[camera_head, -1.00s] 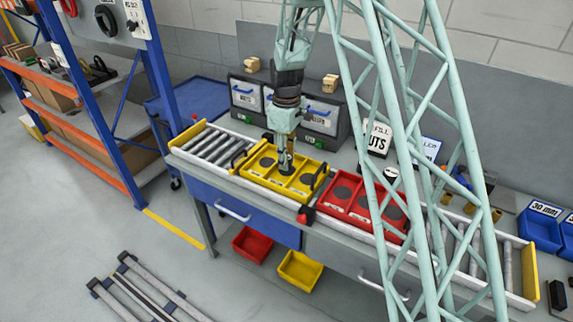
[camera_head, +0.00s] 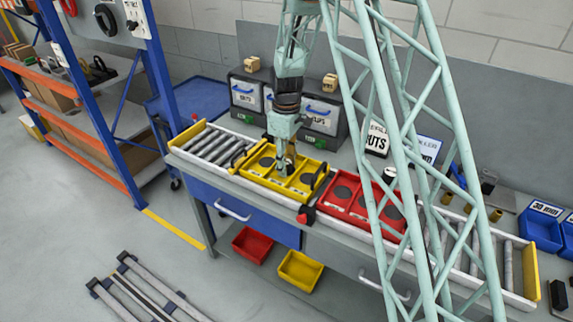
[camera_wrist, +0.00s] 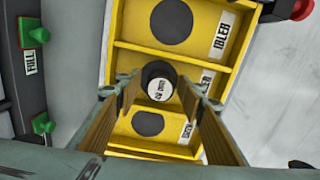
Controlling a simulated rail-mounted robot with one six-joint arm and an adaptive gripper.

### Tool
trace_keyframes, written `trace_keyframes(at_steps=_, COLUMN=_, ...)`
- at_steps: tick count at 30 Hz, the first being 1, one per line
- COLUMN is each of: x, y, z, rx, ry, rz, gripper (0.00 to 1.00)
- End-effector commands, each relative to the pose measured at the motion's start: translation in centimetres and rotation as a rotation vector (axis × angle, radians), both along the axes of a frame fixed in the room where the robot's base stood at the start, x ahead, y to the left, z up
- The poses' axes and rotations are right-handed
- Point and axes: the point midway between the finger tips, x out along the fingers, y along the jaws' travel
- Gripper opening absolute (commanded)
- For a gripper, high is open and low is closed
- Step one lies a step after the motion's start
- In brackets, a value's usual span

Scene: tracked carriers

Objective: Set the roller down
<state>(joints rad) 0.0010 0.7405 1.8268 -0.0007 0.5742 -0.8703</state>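The roller (camera_wrist: 158,82) is a short dark cylinder with a white label on its end face. It stands upright between my fingertips, over the middle compartment of the yellow carrier (camera_head: 246,176). My gripper (camera_head: 288,165) points down into this carrier. In the wrist view both fingers of my gripper (camera_wrist: 160,88) flank the roller closely and look shut on it. The yellow carrier also shows in the wrist view (camera_wrist: 205,62), with a round dark pad in each compartment before and behind the roller. Whether the roller's base touches the carrier floor is hidden.
A red carrier (camera_head: 322,208) sits right beside the yellow one on the roller conveyor (camera_head: 207,145). Grey labelled bins (camera_head: 318,115) stand behind. A red button (camera_head: 305,215) is on the front rail. My lattice column blocks part of the right side.

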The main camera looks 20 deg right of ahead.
Motion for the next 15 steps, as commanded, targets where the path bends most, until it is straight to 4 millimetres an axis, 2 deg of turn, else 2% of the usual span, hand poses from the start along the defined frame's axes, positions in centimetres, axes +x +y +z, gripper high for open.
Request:
trace_keyframes(at_steps=10, x=0.0, y=0.0, z=0.2, rx=0.0, ry=0.0, rz=0.0, gripper=0.36)
trace_keyframes(at_steps=15, x=0.1, y=0.0, z=1.1, rx=0.0, ry=-0.001, rz=0.0, gripper=0.36)
